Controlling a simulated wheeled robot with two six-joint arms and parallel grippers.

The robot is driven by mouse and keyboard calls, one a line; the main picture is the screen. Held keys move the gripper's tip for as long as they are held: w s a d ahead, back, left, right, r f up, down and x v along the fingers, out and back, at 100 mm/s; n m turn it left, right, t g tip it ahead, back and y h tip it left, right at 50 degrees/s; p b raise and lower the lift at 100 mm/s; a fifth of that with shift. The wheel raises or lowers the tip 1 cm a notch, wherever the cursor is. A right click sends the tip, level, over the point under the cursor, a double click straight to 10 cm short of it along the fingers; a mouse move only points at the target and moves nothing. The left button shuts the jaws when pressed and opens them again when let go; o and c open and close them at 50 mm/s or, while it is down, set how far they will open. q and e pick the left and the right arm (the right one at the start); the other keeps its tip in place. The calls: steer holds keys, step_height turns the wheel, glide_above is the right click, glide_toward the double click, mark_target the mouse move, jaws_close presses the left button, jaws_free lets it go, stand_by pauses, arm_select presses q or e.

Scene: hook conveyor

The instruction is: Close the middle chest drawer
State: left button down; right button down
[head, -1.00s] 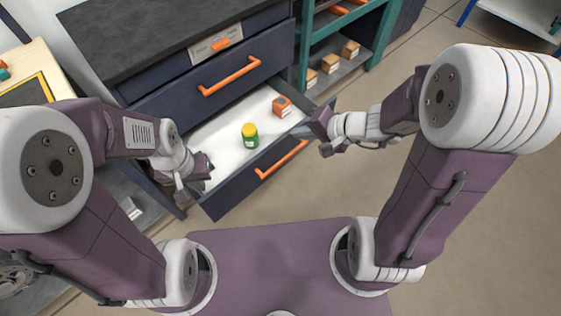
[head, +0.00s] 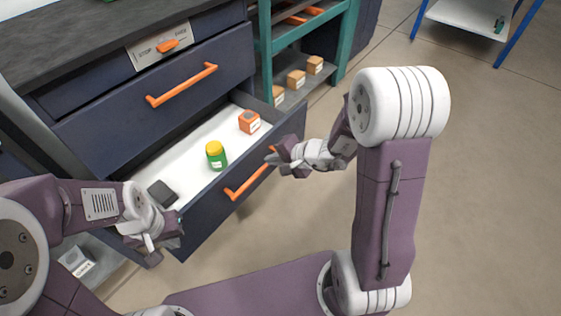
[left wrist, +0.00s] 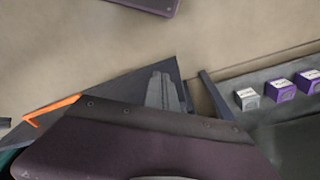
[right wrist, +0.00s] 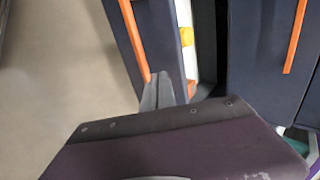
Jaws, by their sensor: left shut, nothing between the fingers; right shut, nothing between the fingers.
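The dark navy chest has an open drawer (head: 205,215) with a white inside. It is pulled out below a closed drawer (head: 160,100) and has an orange handle (head: 248,180). A green jar with a yellow lid (head: 216,156), an orange box (head: 249,121) and a dark block (head: 162,193) are in it. My left gripper (head: 160,250) is shut and empty by the front's left end; its fingers also show in the left wrist view (left wrist: 160,90). My right gripper (head: 270,156) is shut and empty by the handle's right end. Contact with the front is unclear in both cases.
A teal shelf rack (head: 262,50) with several small boxes stands right of the chest. A white table with blue legs (head: 470,25) is at the far right. The floor (head: 480,190) at the right is clear. A low shelf (head: 95,272) is at lower left.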

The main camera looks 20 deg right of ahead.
mark_target(252, 154)
steer(key=w+a, duration=0.1)
steer(key=w+a+f, duration=0.1)
steer(key=w+a, duration=0.1)
steer(key=w, duration=0.1)
steer(key=shift+f, duration=0.3)
arm_select(q)
steer(key=shift+f, duration=0.3)
arm_select(e)
steer(key=shift+w+a, duration=0.25)
steer(key=shift+w, duration=0.1)
